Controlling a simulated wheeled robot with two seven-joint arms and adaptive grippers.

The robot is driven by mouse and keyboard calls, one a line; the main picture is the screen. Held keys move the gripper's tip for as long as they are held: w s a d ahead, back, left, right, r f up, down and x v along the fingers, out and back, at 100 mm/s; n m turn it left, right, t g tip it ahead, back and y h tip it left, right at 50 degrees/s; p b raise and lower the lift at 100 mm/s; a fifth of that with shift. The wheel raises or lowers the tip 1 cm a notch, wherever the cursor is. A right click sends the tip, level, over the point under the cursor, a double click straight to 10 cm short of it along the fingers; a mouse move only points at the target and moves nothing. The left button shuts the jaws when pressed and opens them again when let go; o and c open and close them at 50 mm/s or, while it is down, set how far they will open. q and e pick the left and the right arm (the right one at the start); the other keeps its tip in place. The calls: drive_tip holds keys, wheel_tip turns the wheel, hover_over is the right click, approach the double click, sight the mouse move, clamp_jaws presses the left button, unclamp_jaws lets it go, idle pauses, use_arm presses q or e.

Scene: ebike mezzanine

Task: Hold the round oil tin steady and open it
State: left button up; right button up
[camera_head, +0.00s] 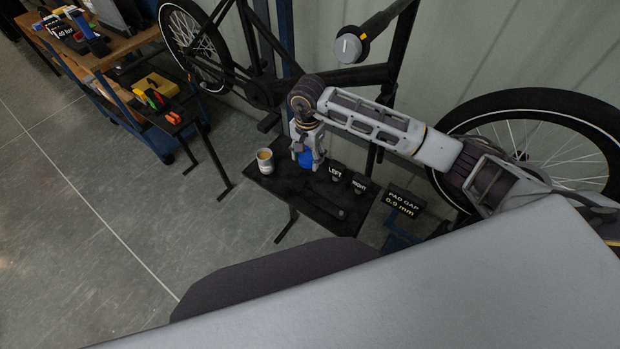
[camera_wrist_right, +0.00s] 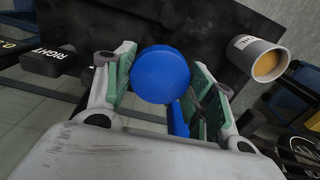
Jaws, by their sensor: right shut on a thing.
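A round whitish tin (camera_head: 265,161) with an amber top or contents stands at the left end of a small dark table. It also shows at upper right in the right wrist view (camera_wrist_right: 257,60), apart from the gripper. My right gripper (camera_head: 309,161) points down over the table, just right of the tin. It is shut on a round blue lid-like piece (camera_head: 305,159), which sits between the green finger pads in the right wrist view (camera_wrist_right: 160,74). The piece's underside is hidden. My left gripper is not in view.
The dark table (camera_head: 318,201) also carries dark blocks marked LEFT (camera_head: 336,172) and RIGHT (camera_head: 359,184) and a dark tool (camera_head: 328,205). A "PAD GAP" sign (camera_head: 403,203) is at right. A bicycle stands behind. Open floor lies left; a wooden bench (camera_head: 115,48) is far left.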

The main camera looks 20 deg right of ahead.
drive_tip(key=shift+s+d, duration=0.2)
drive_tip(key=shift+d, duration=0.1)
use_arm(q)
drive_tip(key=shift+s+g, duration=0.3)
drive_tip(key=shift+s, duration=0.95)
use_arm(e)
drive_tip(key=shift+f, duration=0.1)
use_arm(q)
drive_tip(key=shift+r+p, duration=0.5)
drive_tip(key=shift+p, duration=0.2)
use_arm(e)
hover_over(310, 179)
drive_tip(key=shift+f, duration=3.1)
drive_tip(key=shift+f+p, duration=0.3)
drive_tip(key=shift+f, duration=1.55)
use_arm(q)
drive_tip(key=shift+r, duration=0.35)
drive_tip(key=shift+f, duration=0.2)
use_arm(e)
drive_tip(key=shift+f, duration=0.2)
